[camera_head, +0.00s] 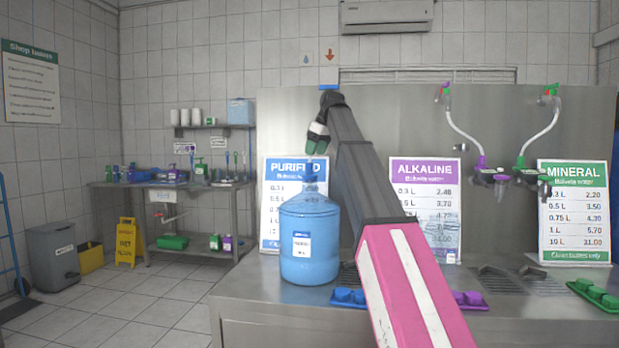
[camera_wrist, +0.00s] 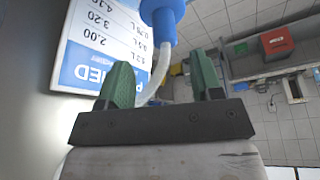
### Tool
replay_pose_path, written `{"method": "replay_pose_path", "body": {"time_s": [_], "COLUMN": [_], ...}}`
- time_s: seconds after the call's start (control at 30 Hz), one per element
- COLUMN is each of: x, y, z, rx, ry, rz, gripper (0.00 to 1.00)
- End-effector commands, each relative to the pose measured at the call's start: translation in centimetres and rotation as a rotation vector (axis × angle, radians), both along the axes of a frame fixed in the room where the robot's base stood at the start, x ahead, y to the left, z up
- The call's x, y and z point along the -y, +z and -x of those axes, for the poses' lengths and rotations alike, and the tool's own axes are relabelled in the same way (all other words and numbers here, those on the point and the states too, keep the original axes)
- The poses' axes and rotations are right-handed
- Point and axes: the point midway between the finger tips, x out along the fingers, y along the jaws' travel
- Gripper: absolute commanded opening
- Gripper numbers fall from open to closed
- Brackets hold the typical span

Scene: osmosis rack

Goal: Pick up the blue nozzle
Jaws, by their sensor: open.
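The blue nozzle (camera_wrist: 163,22) is at the top of the wrist view, with a clear hose (camera_wrist: 158,72) running from it towards my gripper. My gripper (camera_wrist: 163,82) has green fingertips spread apart, with the hose passing across the gap and nothing clamped. The nozzle is beyond the fingertips. In the head view my gripper (camera_head: 318,138) is above the blue bottle (camera_head: 309,240), in front of the steel panel. A blue piece (camera_head: 311,170) shows just over the bottle's neck; whether it is the nozzle or part of the bottle is unclear. My arm hides most of the hose there.
The bottle stands on the steel counter (camera_head: 240,297) before the purified sign (camera_head: 274,205). The alkaline sign (camera_head: 440,200) is partly behind my arm. Purple (camera_head: 482,163) and green (camera_head: 520,163) nozzles with hoses are at right. A blue tray (camera_head: 348,298) lies beside the bottle.

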Motion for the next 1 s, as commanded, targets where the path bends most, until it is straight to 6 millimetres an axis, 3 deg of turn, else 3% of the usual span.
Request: {"method": "replay_pose_path", "body": {"time_s": [0.27, 0.6, 0.87, 1.0], "x": [-0.7, -2.1, -2.2, -2.2], "y": [-2.1, -6.1, -6.4, -6.4], "z": [-0.3, -0.8, -0.9, -0.9], "rx": [0.0, 0.0, 0.0, 0.0], "ry": [0.0, -0.001, -0.001, -0.001], "rz": [0.0, 0.001, 0.001, 0.001], "gripper": [0.6, 0.6, 0.6, 0.14]}}
